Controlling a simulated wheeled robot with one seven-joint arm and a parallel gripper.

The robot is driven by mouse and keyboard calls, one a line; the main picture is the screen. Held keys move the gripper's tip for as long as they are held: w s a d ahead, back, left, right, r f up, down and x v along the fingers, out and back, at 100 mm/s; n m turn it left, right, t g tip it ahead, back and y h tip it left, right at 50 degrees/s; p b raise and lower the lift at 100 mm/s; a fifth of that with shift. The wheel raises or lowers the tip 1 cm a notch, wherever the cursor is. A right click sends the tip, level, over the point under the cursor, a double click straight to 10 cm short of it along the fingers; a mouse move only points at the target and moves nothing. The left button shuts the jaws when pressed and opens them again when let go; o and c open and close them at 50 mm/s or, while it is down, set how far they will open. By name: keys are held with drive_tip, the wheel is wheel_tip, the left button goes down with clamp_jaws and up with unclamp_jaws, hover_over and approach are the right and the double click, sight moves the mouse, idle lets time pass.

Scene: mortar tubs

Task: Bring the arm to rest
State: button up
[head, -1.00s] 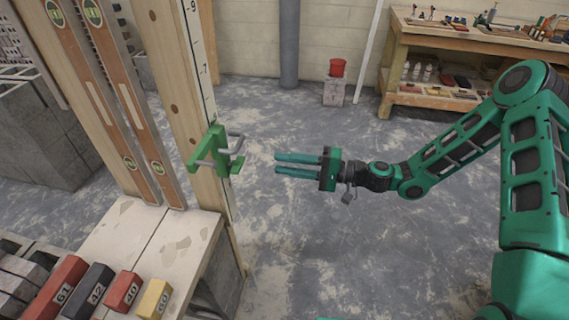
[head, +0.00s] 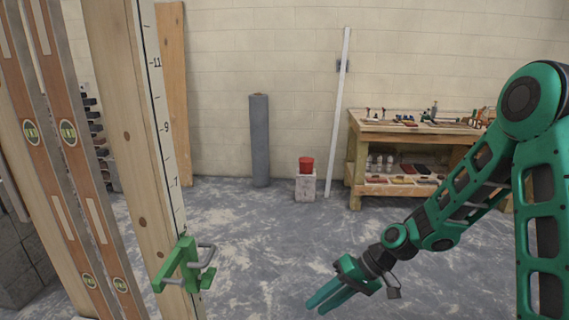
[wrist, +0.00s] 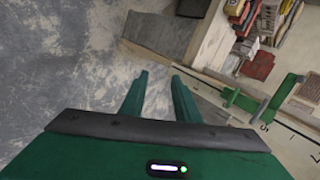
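My gripper (head: 330,292) is low in the lower right of the head view, at the end of my green arm, over bare floor. Its two green fingers point down and to the left, parallel with a gap between them. In the wrist view the fingers (wrist: 160,92) stand apart, with only floor and the edge of the stand showing between them. Nothing is held. A green clamp (head: 185,268) grips the wooden post to the left, clear of my fingers. The clamp also shows at the right of the wrist view (wrist: 262,103).
A tall marked wooden post (head: 140,150) and two levels (head: 75,150) stand at the left. A red bucket (head: 306,165) sits on a block by the wall. A workbench (head: 400,128) is at the back right. The floor between is clear.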

drive_tip(key=s+d+r+m+h, duration=0.2)
drive_tip(key=s+d+r+h, duration=0.15)
drive_tip(key=d, duration=0.65)
drive_tip(key=s+d+r+m+h, duration=0.1)
drive_tip(key=s+d+r+h, duration=0.3)
drive_tip(key=d, duration=0.7)
drive_tip(key=s+d+r+m, duration=0.2)
drive_tip(key=s+d+r, duration=0.2)
drive_tip(key=s, duration=0.4)
drive_tip(key=s+d+r+m+h, duration=0.1)
drive_tip(key=s+d+r+m, duration=0.2)
drive_tip(key=s+d+r, duration=0.2)
drive_tip(key=s+d, duration=0.1)
drive_tip(key=s, duration=0.2)
drive_tip(key=shift+s+r+m+t, duration=0.2)
drive_tip(key=shift+s+m+t, duration=0.1)
drive_tip(key=shift+s+t, duration=0.1)
drive_tip(key=shift+w, duration=0.1)
drive_tip(key=shift+w+f, duration=0.3)
drive_tip(key=shift+w, duration=0.35)
